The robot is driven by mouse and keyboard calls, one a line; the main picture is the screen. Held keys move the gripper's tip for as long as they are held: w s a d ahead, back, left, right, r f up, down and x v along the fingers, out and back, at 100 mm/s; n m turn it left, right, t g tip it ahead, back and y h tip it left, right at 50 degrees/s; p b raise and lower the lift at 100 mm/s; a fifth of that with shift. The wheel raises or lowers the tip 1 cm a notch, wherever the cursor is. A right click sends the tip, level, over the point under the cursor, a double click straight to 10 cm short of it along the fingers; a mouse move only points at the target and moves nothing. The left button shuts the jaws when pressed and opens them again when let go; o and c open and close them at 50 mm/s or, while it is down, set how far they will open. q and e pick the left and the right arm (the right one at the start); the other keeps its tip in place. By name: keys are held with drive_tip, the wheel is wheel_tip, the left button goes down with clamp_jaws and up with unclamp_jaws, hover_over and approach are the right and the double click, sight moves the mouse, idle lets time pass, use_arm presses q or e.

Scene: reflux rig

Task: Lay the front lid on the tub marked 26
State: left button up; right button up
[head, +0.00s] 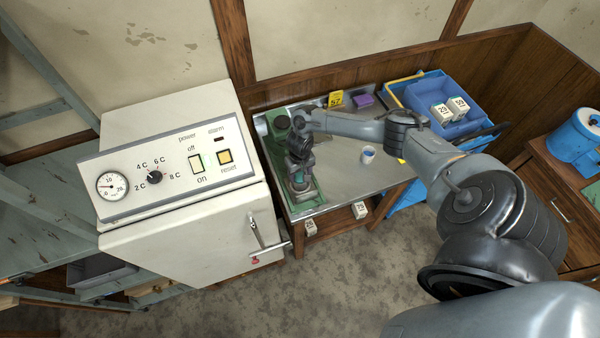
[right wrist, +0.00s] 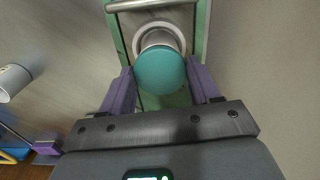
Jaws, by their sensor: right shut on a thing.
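My right gripper (head: 298,178) is over the green tray (head: 309,203) at the left end of the metal bench. In the right wrist view its purple fingers (right wrist: 160,85) are shut on a round teal piece (right wrist: 160,70), which may be the lid. The teal piece partly covers a pale round ring (right wrist: 158,35) on the green tray (right wrist: 115,40); I cannot tell whether they touch. Small white tubs with number labels (head: 441,112) are in the blue bin. Others (head: 360,209) are under the bench. I cannot read a 26 for sure. My left gripper is not in view.
A yellow 57 sign (head: 336,99) and a purple block (head: 363,100) are at the back. The blue bin (head: 413,98) is right. A white cabinet (head: 180,240) stands close left of the bench.

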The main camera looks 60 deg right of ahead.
drive_tip(key=shift+p, duration=0.4)
idle(0.7)
drive_tip(key=shift+f, duration=0.25)
idle(0.5)
drive_tip(key=shift+f+p, duration=0.15)
drive_tip(key=shift+p, duration=0.35)
idle(0.5)
drive_tip(key=o, duration=1.3)
drive_tip(key=shift+c, duration=0.2)
